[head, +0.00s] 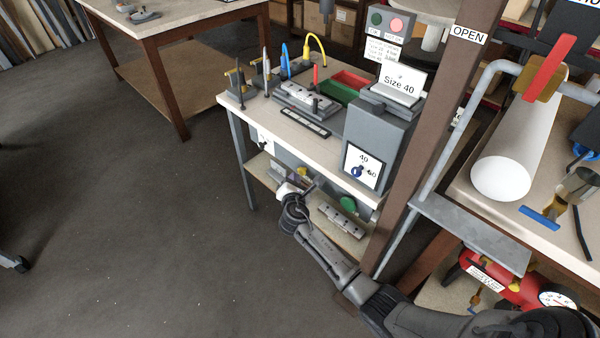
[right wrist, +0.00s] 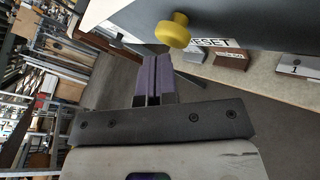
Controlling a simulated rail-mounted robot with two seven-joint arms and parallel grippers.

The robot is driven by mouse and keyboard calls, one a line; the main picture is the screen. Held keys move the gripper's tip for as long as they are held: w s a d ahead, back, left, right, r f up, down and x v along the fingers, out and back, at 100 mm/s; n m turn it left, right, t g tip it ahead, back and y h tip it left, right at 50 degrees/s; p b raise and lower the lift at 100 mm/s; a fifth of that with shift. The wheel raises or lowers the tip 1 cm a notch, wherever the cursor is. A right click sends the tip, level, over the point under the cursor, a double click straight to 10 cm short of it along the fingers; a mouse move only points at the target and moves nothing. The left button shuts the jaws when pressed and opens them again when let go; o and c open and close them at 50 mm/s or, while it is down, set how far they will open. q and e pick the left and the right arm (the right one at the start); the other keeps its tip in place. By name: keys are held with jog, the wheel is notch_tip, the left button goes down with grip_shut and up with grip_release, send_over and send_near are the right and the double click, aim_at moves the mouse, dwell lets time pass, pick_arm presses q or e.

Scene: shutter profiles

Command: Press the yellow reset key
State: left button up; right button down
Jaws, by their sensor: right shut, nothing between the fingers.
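The yellow reset key (right wrist: 173,30) is a round knob on a short stem. It sticks out from a grey face beside a white RESET label (right wrist: 214,43), near the top of the right wrist view. My right gripper (right wrist: 155,62) is shut and empty, its purple fingers together. In that view the fingertips lie just below and left of the key, with a visible gap in the picture; their depth apart is unclear. In the head view my right gripper (head: 308,184) is at the front of the workbench, below its top. My left gripper is out of view.
The workbench top (head: 318,148) carries tools, a grey fixture and a grey box marked Size 40 (head: 376,135). Its lower shelf (head: 258,168) holds grey blocks. A brown post (head: 440,120) stands to the right.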

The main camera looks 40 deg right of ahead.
jog(key=shift+d, duration=0.65)
dwell(0.5)
jog(key=shift+a, duration=0.1)
dwell(0.3)
jog(key=shift+a+p, duration=0.4)
jog(key=shift+a, duration=0.55)
jog(key=a, duration=0.5)
jog(key=shift+s, duration=0.1)
